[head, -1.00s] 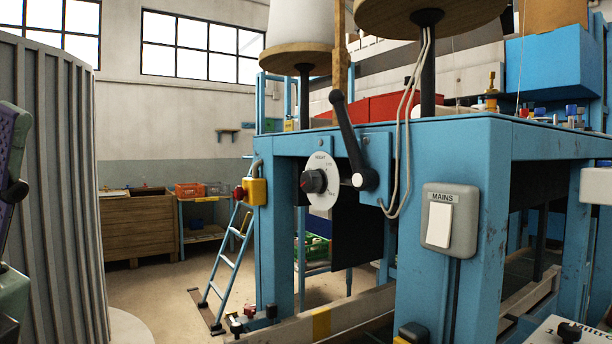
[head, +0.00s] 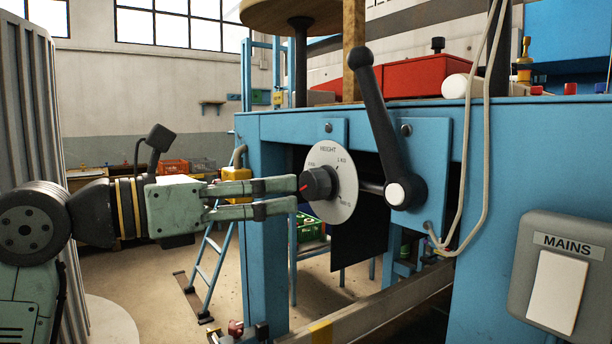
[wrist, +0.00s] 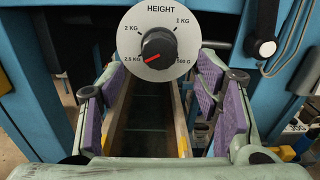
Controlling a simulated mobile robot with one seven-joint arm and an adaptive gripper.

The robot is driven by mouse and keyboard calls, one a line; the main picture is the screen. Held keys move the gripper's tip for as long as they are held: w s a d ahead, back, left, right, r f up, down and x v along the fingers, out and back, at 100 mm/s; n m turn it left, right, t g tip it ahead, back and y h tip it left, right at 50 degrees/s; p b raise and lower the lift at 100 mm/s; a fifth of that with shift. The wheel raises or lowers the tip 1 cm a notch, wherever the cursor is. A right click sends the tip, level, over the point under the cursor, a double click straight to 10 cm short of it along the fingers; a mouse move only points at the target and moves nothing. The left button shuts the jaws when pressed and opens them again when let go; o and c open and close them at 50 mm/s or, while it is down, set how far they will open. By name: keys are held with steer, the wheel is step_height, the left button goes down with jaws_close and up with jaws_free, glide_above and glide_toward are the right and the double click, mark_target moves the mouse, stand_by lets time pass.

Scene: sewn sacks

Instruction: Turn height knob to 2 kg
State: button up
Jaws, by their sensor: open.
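The height knob (head: 318,184) is black with a red pointer. It sits on a round white dial (head: 345,176) on the blue machine. In the wrist view the knob (wrist: 159,46) is ahead of my gripper, and its red pointer aims lower left, at the 2.5 KG mark. The 2 KG mark (wrist: 132,31) is at the dial's upper left, with 1 KG upper right and 500 G lower right. My gripper (head: 296,196) is open, its fingertips close to the knob in the head view. In the wrist view the purple finger pads (wrist: 158,78) stand apart, below the knob.
A black crank lever (head: 382,130) stands right of the dial. A MAINS switch (head: 560,285) is at the lower right. Looped grey cables (head: 488,165) hang between them. A yellow box (head: 236,186) is on the frame's left post, behind my gripper.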

mark_target(307, 185)
steer(key=p+x, duration=0.2)
steer(key=x, duration=0.5)
steer(key=shift+c, duration=0.6)
steer(key=c, duration=1)
steer(key=shift+c, duration=0.2)
